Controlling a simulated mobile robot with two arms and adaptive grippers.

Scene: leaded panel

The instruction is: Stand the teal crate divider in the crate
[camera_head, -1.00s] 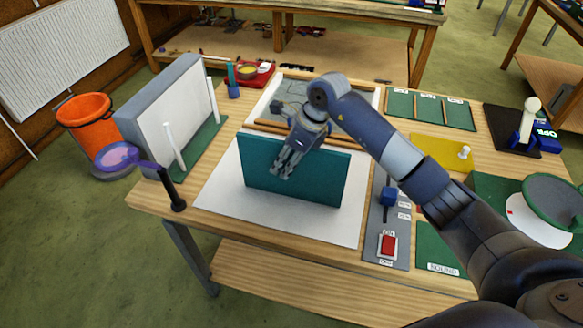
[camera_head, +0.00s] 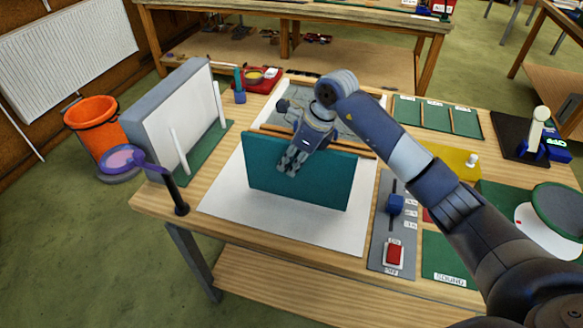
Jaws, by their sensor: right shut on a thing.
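The teal crate divider (camera_head: 320,182) is a flat rectangular panel, held upright on edge over a white sheet (camera_head: 290,228) on the workbench. My right gripper (camera_head: 291,165) is shut on it, with its fingers down over the panel's upper middle. I cannot tell whether the lower edge touches the sheet or hangs just above it. My left gripper is out of view. I see no container that is clearly the crate.
A grey board (camera_head: 172,115) with white posts stands at the left. A magnifier lamp (camera_head: 142,165) is at the front-left edge. A grey switch panel (camera_head: 390,235) with a red button lies right of the sheet. Wooden strips (camera_head: 275,129) lie behind the divider.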

